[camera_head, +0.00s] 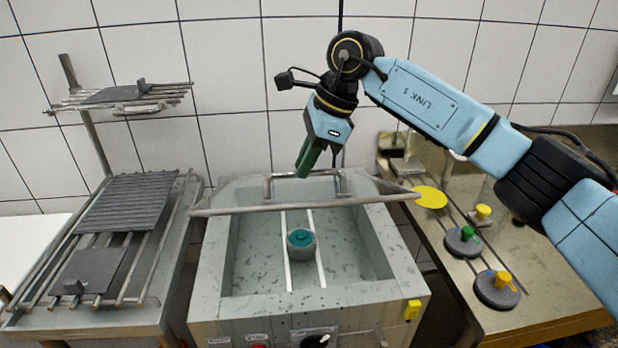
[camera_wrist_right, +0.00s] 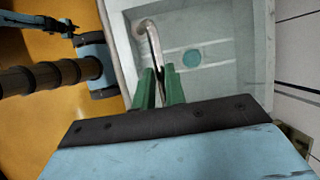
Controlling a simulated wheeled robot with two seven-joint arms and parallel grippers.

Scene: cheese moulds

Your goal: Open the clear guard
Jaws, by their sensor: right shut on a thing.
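The clear guard (camera_head: 233,192) is a see-through panel with a metal bar along its near edge, over the grey press tank (camera_head: 208,275). It looks raised and tilted up above the tank, seen nearly edge-on. Its bent metal handle (camera_head: 268,187) also shows in the right wrist view (camera_wrist_right: 152,40). My right gripper (camera_head: 306,176) has green fingers, shut on the handle; the fingers (camera_wrist_right: 160,78) straddle the handle's lower end in the wrist view. My left gripper does not show.
A teal-topped mould (camera_head: 301,240) stands between two pale rails in the tank. Left is a rack with dark ridged plates (camera_head: 125,203). Right is a steel table (camera_head: 440,262) with several knobbed weights (camera_head: 497,290). A yellow disc (camera_head: 429,197) lies near the guard's right end.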

